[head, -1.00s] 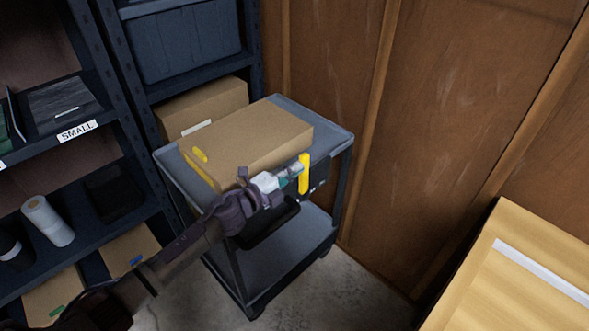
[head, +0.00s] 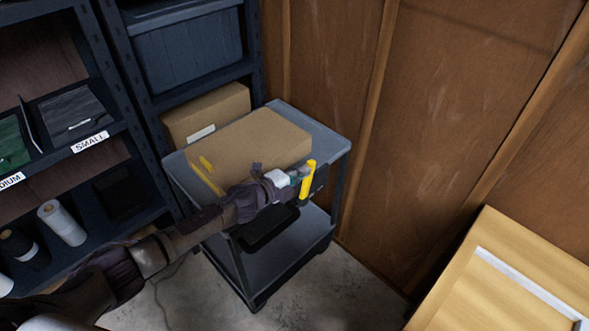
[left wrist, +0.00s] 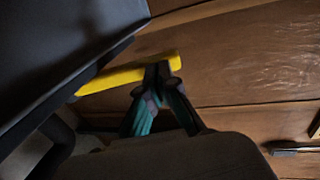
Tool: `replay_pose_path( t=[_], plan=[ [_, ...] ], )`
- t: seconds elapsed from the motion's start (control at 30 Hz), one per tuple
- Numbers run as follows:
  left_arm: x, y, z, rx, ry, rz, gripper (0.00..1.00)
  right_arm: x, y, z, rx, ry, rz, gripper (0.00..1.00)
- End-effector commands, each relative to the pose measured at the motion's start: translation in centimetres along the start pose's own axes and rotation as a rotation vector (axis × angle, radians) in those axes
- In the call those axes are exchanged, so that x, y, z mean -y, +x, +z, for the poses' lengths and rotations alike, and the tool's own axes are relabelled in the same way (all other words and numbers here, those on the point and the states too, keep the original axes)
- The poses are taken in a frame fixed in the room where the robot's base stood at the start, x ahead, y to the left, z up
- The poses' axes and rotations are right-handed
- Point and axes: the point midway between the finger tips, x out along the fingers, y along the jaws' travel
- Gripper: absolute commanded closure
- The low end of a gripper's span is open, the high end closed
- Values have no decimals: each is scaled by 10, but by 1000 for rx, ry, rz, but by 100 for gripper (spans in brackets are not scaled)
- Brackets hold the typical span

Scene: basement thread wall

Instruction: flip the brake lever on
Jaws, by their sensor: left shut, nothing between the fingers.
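The yellow brake lever (head: 308,180) stands nearly upright at the near right side of the grey cart (head: 325,140), tilted a little to the right at its top. My left gripper (head: 303,172) is shut and empty, with its tip at the upper part of the lever. In the left wrist view the shut fingertips (left wrist: 160,75) are at the outer end of the yellow lever (left wrist: 125,76) and overlap it; whether they touch cannot be told. My left forearm hides part of the cart's front. My right gripper is not in view.
A cardboard box (head: 255,142) with yellow marks lies on the cart top. Dark shelving (head: 125,100) with bins and rolls stands to the left. A wooden wall (head: 455,110) is behind, and a light wood panel (head: 500,300) is at the lower right.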

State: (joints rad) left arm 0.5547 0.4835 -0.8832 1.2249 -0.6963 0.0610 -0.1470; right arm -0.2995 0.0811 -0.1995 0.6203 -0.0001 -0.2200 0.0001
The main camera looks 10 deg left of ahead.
Motion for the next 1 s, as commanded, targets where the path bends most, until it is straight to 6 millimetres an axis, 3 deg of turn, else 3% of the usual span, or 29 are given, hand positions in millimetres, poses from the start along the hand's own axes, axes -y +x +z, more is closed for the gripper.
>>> replay_pose_path(
  t=[0.03, 0.33, 0.7, 1.0],
  plan=[
    [7, 2, 1, 0, 6, 18, 100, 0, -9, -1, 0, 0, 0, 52],
    [4, 20, -1, 0, -3, 29, 100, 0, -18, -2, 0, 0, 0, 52],
    [2, 55, 0, -1, 0, 28, 100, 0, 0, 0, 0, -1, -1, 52],
    [1, 68, -1, -2, -1, 28, 100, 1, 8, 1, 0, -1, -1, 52]
  ],
)
